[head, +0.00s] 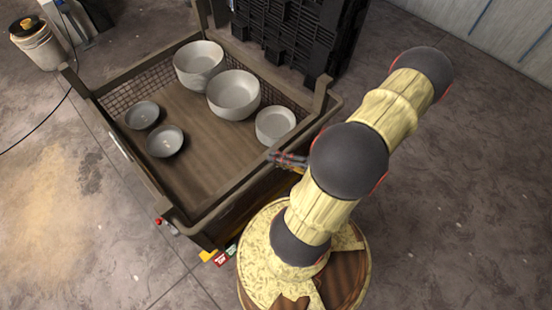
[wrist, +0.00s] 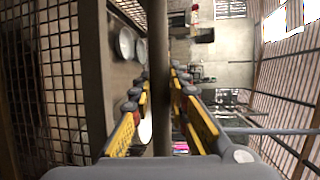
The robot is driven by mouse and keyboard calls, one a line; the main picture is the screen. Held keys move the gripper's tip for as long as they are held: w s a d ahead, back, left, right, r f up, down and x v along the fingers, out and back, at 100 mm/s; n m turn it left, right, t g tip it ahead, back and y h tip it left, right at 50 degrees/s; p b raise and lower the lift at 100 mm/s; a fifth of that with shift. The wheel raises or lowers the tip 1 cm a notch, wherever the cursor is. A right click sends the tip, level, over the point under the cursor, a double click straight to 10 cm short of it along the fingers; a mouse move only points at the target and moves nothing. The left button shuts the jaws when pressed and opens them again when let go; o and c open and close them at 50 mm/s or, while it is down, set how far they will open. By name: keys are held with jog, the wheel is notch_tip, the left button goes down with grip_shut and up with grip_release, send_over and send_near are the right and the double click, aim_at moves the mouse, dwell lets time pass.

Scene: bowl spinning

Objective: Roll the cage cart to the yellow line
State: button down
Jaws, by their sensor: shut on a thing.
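The cage cart (head: 205,175) is a brown box with low mesh sides, left of centre in the head view. Several grey bowls (head: 233,94) stand in its far part, and the near part of its floor is bare. My gripper (head: 287,158) is at the cart's right side, partly hidden by my arm. In the wrist view, my gripper's yellow-padded fingers (wrist: 158,88) are shut on the cart's rail (wrist: 158,40), one on each side of it. I cannot make out a yellow line on the floor for certain.
A black crate stack (head: 290,35) stands just behind the cart. A white bucket (head: 37,45) stands at the far left, with a dark cable (head: 55,110) on the floor. A corrugated wall (head: 490,30) is at upper right. The floor at left and right is open.

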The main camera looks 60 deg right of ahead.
jog(key=c, duration=1.7)
grip_release()
jog(key=shift+c, duration=0.2)
jog(key=shift+o, duration=0.3)
jog(key=v, duration=1.2)
